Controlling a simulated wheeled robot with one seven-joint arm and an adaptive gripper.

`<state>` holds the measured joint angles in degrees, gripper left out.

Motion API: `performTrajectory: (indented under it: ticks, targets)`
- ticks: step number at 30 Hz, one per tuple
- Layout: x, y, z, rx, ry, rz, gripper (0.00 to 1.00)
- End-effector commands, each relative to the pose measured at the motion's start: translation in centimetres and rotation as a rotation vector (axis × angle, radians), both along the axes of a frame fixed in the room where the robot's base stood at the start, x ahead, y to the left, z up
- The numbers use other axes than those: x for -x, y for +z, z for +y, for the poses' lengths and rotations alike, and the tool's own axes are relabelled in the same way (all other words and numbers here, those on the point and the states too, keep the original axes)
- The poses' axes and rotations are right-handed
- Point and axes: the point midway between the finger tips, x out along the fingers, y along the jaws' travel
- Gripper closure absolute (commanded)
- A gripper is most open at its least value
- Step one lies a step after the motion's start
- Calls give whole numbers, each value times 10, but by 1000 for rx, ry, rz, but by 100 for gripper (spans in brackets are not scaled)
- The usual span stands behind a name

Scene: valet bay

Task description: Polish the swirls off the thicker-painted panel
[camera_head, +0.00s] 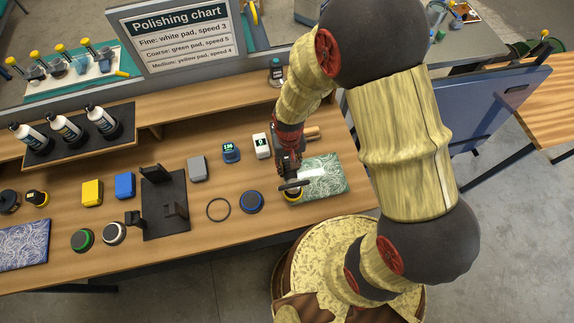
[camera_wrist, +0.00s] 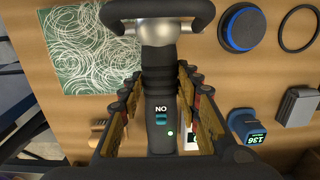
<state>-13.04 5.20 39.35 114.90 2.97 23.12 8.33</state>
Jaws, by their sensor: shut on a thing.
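My gripper (camera_head: 287,163) is shut on a dark polisher (camera_head: 293,184). In the wrist view its fingers (camera_wrist: 158,92) flank the polisher's body (camera_wrist: 157,118), where a switch reads ON beside a lit green light. A yellow edge of a pad shows under the polisher's head in the head view. The green panel (camera_head: 333,172) with pale swirl marks lies at the right of the bench; the polisher is at its left side. I cannot tell whether the pad touches it. The panel's swirls also show in the wrist view (camera_wrist: 88,60). A blue-purple swirled panel (camera_head: 22,246) lies far left.
A gauge reading 136 (camera_head: 231,152) and a white device reading 0 (camera_head: 262,146) stand behind. Green (camera_head: 82,240), white (camera_head: 114,233) and blue (camera_head: 252,202) round pads, a black ring (camera_head: 218,210) and a black stand (camera_head: 163,208) lie left. The polishing chart (camera_head: 182,37) stands at the back.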

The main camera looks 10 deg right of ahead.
Motion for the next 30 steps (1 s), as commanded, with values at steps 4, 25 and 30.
performTrajectory:
  ticks: [4,25,30]
  targets:
    - [1,-1,-7,1,-2,2,100]
    - [-1,1,-24,0,-1,0,100]
    - [-1,1,-31,0,-2,0,100]
